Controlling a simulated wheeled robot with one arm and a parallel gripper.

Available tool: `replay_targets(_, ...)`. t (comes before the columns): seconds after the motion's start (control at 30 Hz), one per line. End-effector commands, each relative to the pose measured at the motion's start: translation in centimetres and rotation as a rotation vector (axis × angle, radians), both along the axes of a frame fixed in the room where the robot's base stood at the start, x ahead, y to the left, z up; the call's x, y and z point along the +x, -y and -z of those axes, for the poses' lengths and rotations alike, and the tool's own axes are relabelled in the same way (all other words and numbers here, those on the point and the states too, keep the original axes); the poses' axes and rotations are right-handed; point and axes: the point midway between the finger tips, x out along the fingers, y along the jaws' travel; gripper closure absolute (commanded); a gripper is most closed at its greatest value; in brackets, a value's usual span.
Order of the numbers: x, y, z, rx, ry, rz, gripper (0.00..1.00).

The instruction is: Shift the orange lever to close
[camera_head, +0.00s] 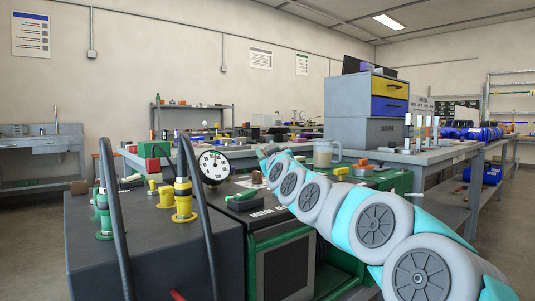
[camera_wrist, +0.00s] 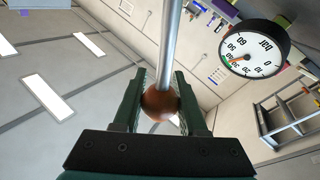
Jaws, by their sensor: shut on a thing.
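The lever shows in the wrist view as a grey metal rod with an orange-brown ball knob (camera_wrist: 160,103) on its end. My gripper (camera_wrist: 161,78) has its two dark green fingers on either side of the knob and is shut on it. The rod runs from the knob up past the top edge of the picture. In the head view my arm reaches from the lower right to the cart, with its end just right of the gauge. I cannot make out the lever or the fingers clearly there.
A round white-faced gauge (camera_head: 213,167) stands left of my arm's end; it also shows in the wrist view (camera_wrist: 255,48). Black hoses (camera_head: 117,215) and a yellow fitting (camera_head: 183,199) rise from the cart's left part.

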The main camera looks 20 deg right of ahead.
Motion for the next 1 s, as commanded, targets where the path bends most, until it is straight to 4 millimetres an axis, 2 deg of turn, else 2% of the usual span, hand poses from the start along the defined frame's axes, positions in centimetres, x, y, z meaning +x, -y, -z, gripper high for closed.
replay_targets(0.07, 0.0, -0.2, 0.2, -0.001, -0.004, -0.004, 1.00)
replay_targets(0.1, 0.0, -0.2, 0.2, -0.001, -0.005, -0.003, 0.57)
replay_targets(0.37, 0.0, -0.1, 0.2, 0.000, -0.003, -0.003, 0.28)
replay_targets(0.73, -0.5, -0.1, 0.1, 0.000, -0.002, -0.001, 0.28)
replay_targets(1.0, -3.7, -0.3, 0.8, 0.000, -0.004, -0.002, 0.28)
